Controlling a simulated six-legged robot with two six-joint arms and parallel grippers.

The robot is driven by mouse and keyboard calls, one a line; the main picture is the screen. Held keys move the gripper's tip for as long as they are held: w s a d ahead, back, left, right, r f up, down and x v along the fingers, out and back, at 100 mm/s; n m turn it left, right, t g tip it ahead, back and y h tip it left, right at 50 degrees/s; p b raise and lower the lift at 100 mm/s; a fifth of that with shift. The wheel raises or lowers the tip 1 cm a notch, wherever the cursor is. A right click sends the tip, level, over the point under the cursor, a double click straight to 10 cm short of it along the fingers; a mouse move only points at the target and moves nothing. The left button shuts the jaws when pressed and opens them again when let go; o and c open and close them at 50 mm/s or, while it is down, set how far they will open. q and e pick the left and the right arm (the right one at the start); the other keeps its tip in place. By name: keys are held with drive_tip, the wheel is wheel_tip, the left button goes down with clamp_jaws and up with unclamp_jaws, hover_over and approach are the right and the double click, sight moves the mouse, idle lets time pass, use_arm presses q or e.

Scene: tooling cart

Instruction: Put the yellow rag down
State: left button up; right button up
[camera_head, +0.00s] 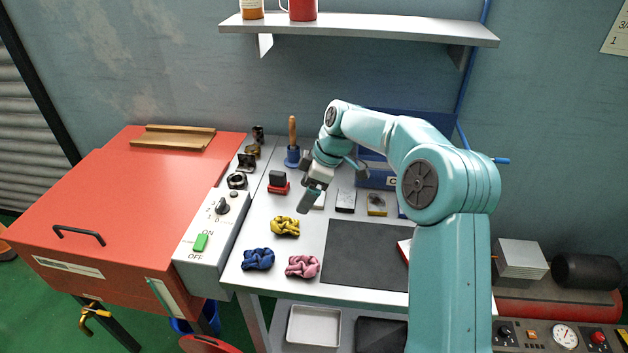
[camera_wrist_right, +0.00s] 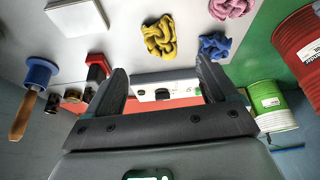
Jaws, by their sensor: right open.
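The yellow rag (camera_head: 285,226) lies crumpled on the white cart top, behind the blue rag (camera_head: 258,259) and the pink rag (camera_head: 302,266). In the right wrist view the yellow rag (camera_wrist_right: 160,37) shows beyond my fingertips, apart from them. My right gripper (camera_head: 309,201) is open and empty, above the cart top behind and right of the yellow rag. In the right wrist view nothing is between the fingers of the gripper (camera_wrist_right: 160,74). My left gripper is not in view.
A dark mat (camera_head: 366,253) lies right of the rags. A blue wooden-handled tool (camera_head: 292,153) and a red-and-black block (camera_head: 278,183) stand behind. A grey control box (camera_head: 210,236) and a red cabinet (camera_head: 120,225) are at left. A shelf (camera_head: 360,30) hangs above.

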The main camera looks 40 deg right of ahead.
drive_tip(key=shift+v, duration=2.3)
drive_tip(key=shift+r, duration=0.1)
